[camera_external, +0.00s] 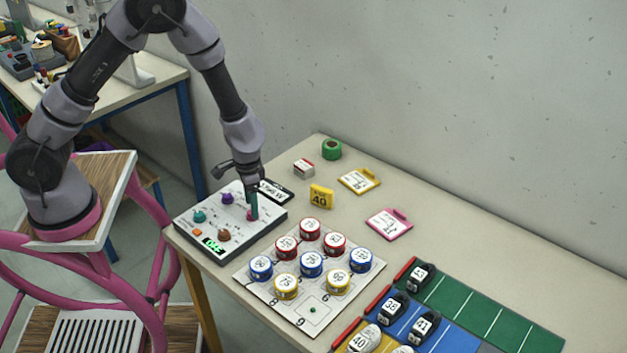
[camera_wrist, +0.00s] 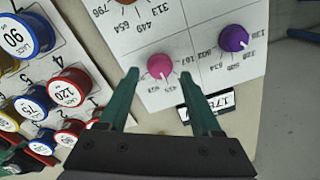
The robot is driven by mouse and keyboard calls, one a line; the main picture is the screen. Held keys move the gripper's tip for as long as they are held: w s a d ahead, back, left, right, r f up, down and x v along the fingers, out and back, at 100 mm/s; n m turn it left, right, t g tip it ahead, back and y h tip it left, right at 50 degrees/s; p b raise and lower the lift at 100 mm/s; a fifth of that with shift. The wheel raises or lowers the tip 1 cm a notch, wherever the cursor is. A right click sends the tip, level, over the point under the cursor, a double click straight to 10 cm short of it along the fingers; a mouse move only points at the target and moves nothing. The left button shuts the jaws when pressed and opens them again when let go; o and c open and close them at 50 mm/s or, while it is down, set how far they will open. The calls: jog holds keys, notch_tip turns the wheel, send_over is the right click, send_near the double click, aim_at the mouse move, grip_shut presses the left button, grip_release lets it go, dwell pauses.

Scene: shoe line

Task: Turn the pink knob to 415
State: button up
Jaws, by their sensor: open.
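The pink knob (camera_wrist: 160,66) is on a white control panel (camera_wrist: 199,68), with a pale pointer mark on its near side and small printed numbers around it. The numbers are too small to read surely. My gripper (camera_wrist: 159,76) is open, with a green finger on each side of the knob in the wrist view and a visible gap to it. I cannot tell whether the fingertips are down at knob height. In the external view my gripper (camera_external: 254,211) points straight down over the panel (camera_external: 267,229), and its fingers partly hide the pink knob (camera_external: 249,215).
A purple knob (camera_wrist: 233,38) sits beside the pink one. A board of lace tins (camera_external: 311,264) lies close by. A black-framed card (camera_external: 275,191) is behind the panel.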

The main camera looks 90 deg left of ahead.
notch_tip(320, 180, up, 9)
jog(key=shift+d, duration=0.2)
jog(key=shift+r, duration=0.2)
jog(key=s+d+r+m+t, duration=0.2)
jog(key=s+d+r, duration=0.1)
jog(key=r, duration=0.7)
jog(key=s+d+r+m+t, duration=0.1)
jog(key=s+d+r+m, duration=0.15)
jog(key=r, duration=0.75)
jog(key=s+d+r+m+t+y, duration=0.1)
jog(key=s+d+r+m+t, duration=0.2)
jog(key=s+r, duration=0.9)
jog(key=shift+s+d+r+t, duration=0.3)
jog(key=shift+s+d+t, duration=0.3)
jog(key=shift+s, duration=0.5)
jog(key=shift+w+a, duration=0.1)
jog(key=shift+a, duration=0.05)
